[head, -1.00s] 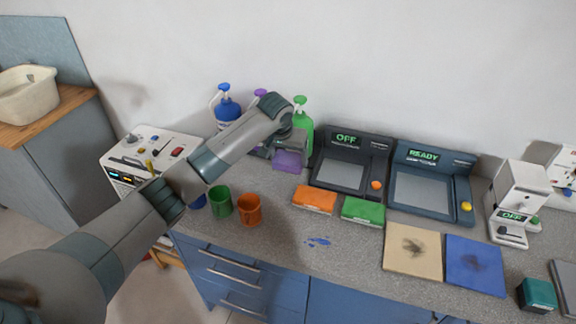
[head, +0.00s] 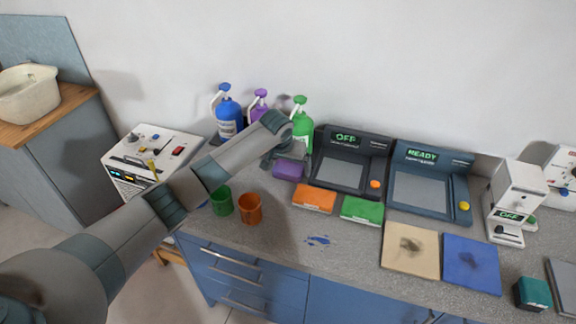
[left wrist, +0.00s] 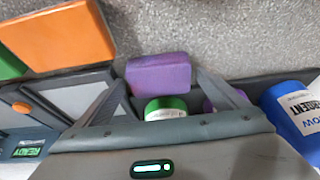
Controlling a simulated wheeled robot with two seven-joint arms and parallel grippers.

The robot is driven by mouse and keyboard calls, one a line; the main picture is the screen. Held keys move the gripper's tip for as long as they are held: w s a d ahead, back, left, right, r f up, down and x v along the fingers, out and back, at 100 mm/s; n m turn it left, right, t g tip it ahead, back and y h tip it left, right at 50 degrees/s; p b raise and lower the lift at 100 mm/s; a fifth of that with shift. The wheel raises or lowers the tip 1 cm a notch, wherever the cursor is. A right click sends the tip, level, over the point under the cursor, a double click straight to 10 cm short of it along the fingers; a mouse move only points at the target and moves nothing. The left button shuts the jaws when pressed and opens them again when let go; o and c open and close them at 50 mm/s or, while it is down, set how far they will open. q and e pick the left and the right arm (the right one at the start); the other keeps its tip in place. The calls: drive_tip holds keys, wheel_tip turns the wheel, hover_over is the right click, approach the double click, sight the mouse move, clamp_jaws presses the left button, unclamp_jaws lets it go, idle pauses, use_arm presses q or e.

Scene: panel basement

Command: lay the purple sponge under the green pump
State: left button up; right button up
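The purple sponge (head: 288,171) is at the front of the green pump bottle (head: 300,128), low near the counter. My left gripper (head: 287,160) is over it from behind. In the left wrist view the sponge (left wrist: 158,73) spans the gap between the two fingertips (left wrist: 161,78), which meet its sides. Part of the green pump bottle (left wrist: 166,106) shows between the fingers there. Whether the sponge touches the counter is hard to tell. My arm hides the lower part of the green bottle in the head view. My right gripper is not in view.
A blue pump (head: 228,115) and a purple pump (head: 259,106) stand left of the green one. A dark OFF device (head: 350,165) is close on the right. An orange sponge (head: 314,199), a green sponge (head: 362,210) and two cups (head: 249,209) lie nearer the front.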

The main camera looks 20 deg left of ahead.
use_arm(q)
drive_tip(key=shift+r, duration=0.15)
drive_tip(key=b+v, duration=0.2)
drive_tip(key=v, duration=1)
